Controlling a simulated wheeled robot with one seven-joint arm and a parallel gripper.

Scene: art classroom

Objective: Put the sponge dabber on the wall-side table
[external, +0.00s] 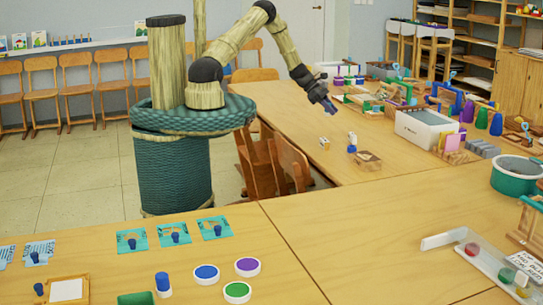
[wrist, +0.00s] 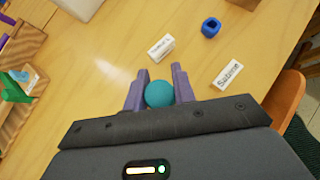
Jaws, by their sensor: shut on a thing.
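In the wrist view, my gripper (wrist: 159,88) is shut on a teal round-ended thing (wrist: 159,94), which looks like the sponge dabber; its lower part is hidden. In the external view my gripper (external: 330,106) hangs above the far wooden table (external: 300,110), tilted downward, with open air below it. That table, nearer the back wall and shelves, seems to be the wall-side table. The held thing cannot be made out clearly there. Below and ahead in the wrist view are a white label card (wrist: 229,75), a white block (wrist: 161,47) and a blue ring-shaped thing (wrist: 211,27).
A white bin (external: 425,128), a wooden block (external: 367,160) and several art supplies crowd the far table's right side. Its left part is mostly bare. Wooden chairs (external: 292,162) stand at its near edge. The near table (external: 330,230) holds paint lids and stencils.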

